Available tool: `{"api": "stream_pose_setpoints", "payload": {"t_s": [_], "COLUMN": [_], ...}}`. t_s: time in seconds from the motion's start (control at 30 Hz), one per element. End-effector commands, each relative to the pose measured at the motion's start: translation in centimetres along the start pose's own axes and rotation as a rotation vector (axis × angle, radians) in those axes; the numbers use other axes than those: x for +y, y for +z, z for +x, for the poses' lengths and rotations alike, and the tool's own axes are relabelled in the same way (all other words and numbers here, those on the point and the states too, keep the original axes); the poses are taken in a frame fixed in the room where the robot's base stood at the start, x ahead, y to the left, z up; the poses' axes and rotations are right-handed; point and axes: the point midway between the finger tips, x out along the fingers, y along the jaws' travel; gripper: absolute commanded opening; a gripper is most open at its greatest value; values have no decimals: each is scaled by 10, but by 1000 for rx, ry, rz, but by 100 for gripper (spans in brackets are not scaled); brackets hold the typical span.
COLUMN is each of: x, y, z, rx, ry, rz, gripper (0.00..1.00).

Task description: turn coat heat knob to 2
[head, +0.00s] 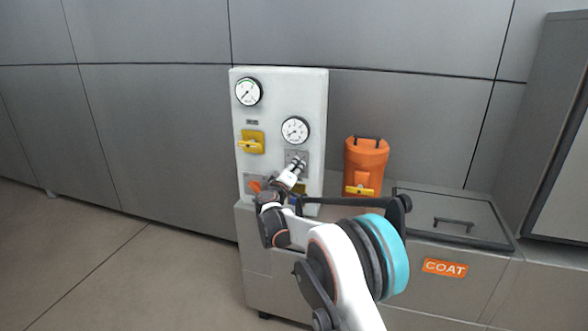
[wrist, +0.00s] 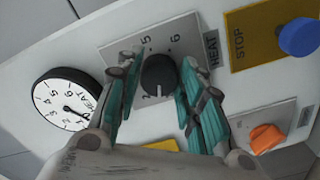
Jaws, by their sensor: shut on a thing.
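The heat knob (wrist: 160,74) is a round black dial on a grey plate (wrist: 128,48) marked HEAT, with digits printed around it. A pale mark on the knob points down in the wrist view, near a digit that looks like 2; its exact setting is hard to tell. My gripper (head: 296,165) reaches up to this plate on the white panel (head: 275,105). Its teal-padded fingers stand on both sides of the knob, shut on it.
A heat gauge (wrist: 68,101) sits left of the knob in the wrist view. A blue knob (wrist: 299,37) on a yellow STOP plate and an orange knob (wrist: 266,138) are close by. An orange canister (head: 366,160) stands right of the panel, above the COAT label (head: 445,268).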

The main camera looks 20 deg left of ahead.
Motion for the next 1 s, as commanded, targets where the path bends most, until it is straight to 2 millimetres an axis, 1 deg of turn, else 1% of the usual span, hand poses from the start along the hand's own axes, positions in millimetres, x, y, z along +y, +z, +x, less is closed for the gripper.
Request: {"api": "stream_pose_setpoints", "payload": {"t_s": [0.2, 0.5, 0.7, 1.0], "x": [-2, -3, -4, -4], "y": [1, 1, 1, 1], "z": [0, 0, 0, 0], "rx": [-2, -2, -3, -3], "ry": [0, 0, 0, 0], "rz": [187, 373, 437, 464], "gripper": [11, 11, 11, 11]}}
